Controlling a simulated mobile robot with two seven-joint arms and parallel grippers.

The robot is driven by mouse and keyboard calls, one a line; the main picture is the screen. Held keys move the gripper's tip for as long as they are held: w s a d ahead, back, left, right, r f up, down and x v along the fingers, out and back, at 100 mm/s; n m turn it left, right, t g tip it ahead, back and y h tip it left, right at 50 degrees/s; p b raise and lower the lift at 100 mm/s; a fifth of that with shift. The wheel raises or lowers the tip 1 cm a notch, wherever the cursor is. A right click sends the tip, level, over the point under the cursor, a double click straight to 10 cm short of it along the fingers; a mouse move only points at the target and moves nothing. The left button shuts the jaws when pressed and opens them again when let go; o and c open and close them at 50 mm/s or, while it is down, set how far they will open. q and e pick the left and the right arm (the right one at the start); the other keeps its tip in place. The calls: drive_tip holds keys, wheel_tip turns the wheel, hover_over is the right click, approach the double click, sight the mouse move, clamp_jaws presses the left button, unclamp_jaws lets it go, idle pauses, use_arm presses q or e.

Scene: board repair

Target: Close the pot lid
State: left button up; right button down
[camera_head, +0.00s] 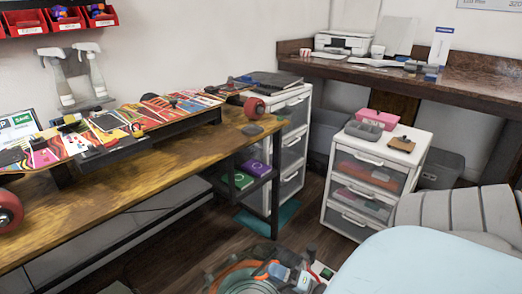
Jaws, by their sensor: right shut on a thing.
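No pot or lid can be made out for certain. A cluttered group of things (245,272) with curved orange, green and dark parts is at the bottom middle, cut off by the lower edge. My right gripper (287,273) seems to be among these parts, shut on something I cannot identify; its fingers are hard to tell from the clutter. My left gripper is not in view.
A wooden workbench (215,148) with skateboard decks runs along the left. A white drawer unit (349,222) stands at the right, before a dark desk (470,84) with a printer (343,42). A pale blue surface (430,262) fills the lower right. Some wooden floor (190,250) is clear.

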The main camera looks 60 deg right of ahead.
use_arm(q)
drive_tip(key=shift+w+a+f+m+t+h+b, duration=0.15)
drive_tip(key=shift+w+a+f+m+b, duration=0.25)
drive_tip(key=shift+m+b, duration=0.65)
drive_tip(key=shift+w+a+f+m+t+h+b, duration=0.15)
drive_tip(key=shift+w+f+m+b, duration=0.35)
drive_tip(key=shift+b, duration=1.05)
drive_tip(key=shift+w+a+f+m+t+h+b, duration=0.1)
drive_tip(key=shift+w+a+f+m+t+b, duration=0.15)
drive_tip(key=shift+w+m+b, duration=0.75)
use_arm(e)
drive_tip(key=s+f, duration=0.3)
drive_tip(key=f, duration=0.5)
drive_tip(key=s+f+n+t+y, duration=0.1)
drive_tip(key=s+f, duration=0.3)
drive_tip(key=f, duration=0.5)
drive_tip(key=shift+s+a+f+b, duration=0.3)
drive_tip(key=shift+a, duration=0.15)
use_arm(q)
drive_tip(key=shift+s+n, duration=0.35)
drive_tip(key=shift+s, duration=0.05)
use_arm(e)
drive_tip(key=c, duration=1.2)
unclamp_jaws()
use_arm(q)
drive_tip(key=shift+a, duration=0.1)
use_arm(e)
drive_tip(key=shift+o, duration=0.2)
drive_tip(key=shift+s, duration=0.1)
